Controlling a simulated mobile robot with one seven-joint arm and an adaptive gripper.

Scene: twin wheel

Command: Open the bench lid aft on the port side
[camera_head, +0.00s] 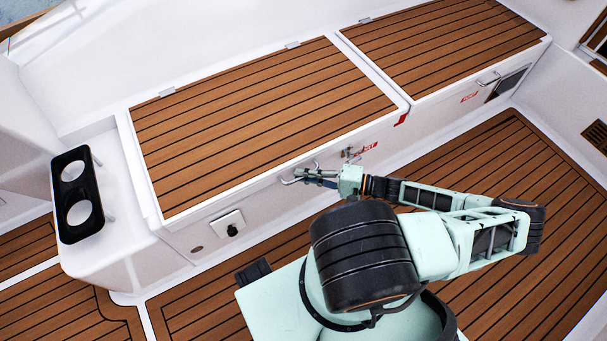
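Two wooden-slatted bench lids with white edges lie closed and flat, a nearer one (260,115) at left-centre and a farther one (440,45) at upper right. The pictures do not show for sure which is aft. A metal handle (290,180) sits at the front edge of the nearer lid. My gripper (311,175) is at this handle, its fingers pointing left and overlapping it in the picture. The fingers are too small to tell whether they are closed on it. Another handle (489,78) is on the front of the farther lid.
Hinges (292,45) line the lids' back edges by the white hull wall. A black double cup holder (77,193) stands left of the bench. A socket plate (228,224) is on the bench front. The wooden deck (500,180) is clear at right.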

